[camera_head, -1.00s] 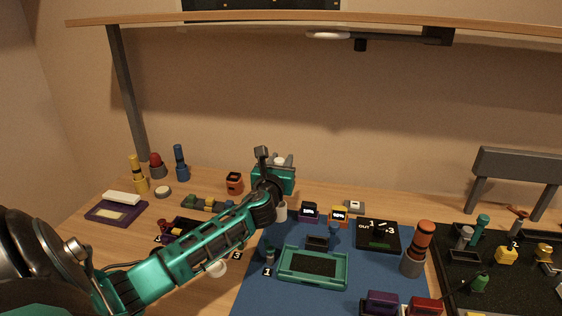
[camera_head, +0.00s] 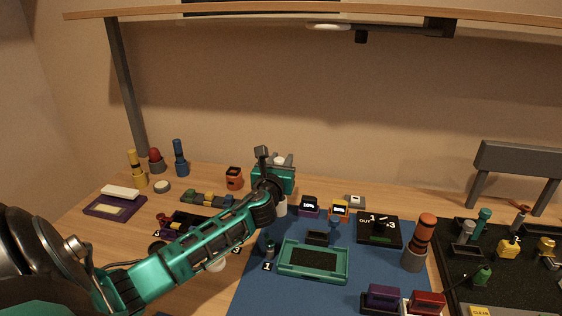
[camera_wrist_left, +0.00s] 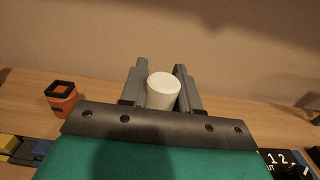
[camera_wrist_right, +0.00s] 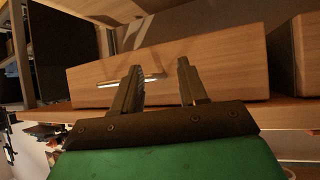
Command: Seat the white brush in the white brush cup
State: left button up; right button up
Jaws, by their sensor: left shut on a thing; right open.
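My left gripper (camera_head: 277,164) is above the table behind the blue mat. In the left wrist view, a white cylinder, apparently the white brush (camera_wrist_left: 164,88), stands between the fingers of the left gripper (camera_wrist_left: 162,82), which is shut on it. In the head view its white top (camera_head: 280,160) shows above the gripper. A white piece (camera_head: 281,209) shows just below the gripper; whether it is the white brush cup or the brush's lower end I cannot tell. My right gripper (camera_wrist_right: 160,82) is open and empty, seen only in its own wrist view.
An orange cup (camera_head: 234,179) stands left of the left gripper. Yellow (camera_head: 136,165) and blue (camera_head: 180,158) brush-like pieces stand farther left. A green tray (camera_head: 314,262) and black box (camera_head: 380,229) lie on the blue mat (camera_head: 255,297). A wooden shelf (camera_head: 400,18) spans above.

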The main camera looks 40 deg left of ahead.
pick_arm(q)
jog(key=shift+f+b, duration=1.5)
jog(key=shift+f, duration=0.55)
jog(key=o, duration=1.1)
jog(key=shift+r, duration=0.1)
jog(key=p+v, duration=0.1)
jog(key=v, duration=1.2)
